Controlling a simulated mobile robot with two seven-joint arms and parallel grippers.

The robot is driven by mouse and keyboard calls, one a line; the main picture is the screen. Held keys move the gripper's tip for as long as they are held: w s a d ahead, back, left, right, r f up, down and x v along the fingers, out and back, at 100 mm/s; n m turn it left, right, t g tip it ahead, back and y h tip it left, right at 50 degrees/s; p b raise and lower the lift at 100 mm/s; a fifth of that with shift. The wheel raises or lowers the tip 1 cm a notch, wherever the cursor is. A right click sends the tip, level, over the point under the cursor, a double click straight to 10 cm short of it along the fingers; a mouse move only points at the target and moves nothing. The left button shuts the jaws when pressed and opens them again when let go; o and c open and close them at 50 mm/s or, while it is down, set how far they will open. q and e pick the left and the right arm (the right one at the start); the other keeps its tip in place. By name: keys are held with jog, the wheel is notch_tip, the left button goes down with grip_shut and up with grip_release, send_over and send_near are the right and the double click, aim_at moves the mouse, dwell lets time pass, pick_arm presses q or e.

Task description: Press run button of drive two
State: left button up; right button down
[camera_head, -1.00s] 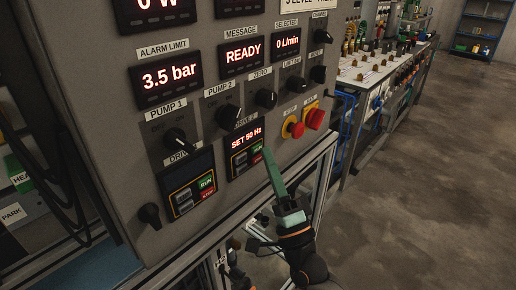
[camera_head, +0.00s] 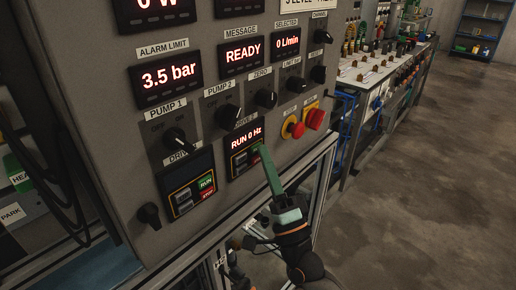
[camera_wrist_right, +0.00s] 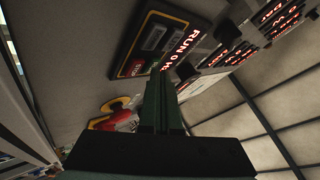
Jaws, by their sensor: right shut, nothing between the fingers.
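The second drive unit (camera_head: 238,160) is on the grey panel, right of the first drive. Its display reads "RUN 0 Hz" in red. My right gripper (camera_head: 263,150) is shut and empty, with its tips at the drive's right side, over the place of its green run button. The tips hide most of that button, so contact is hard to judge. In the right wrist view the shut fingers (camera_wrist_right: 161,85) point at the drive (camera_wrist_right: 152,45), whose red stop button (camera_wrist_right: 133,68) shows. My left gripper is not in view.
The first drive (camera_head: 188,190) shows green RUN and red STOP buttons. Red emergency-style buttons (camera_head: 294,128) sit right of the second drive. Knobs (camera_head: 228,117) stick out above. A workbench (camera_head: 375,75) stands behind at right, with open floor (camera_head: 430,180) beside it.

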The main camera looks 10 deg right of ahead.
dwell(0.4)
jog(key=shift+s+d, duration=0.4)
jog(key=shift+s, duration=0.2)
jog(key=shift+d, duration=0.1)
jog(key=s+d, duration=0.1)
jog(key=s, duration=0.1)
jog(key=s+d+p, duration=0.1)
jog(key=s+d, duration=0.1)
dwell(0.3)
dwell(0.4)
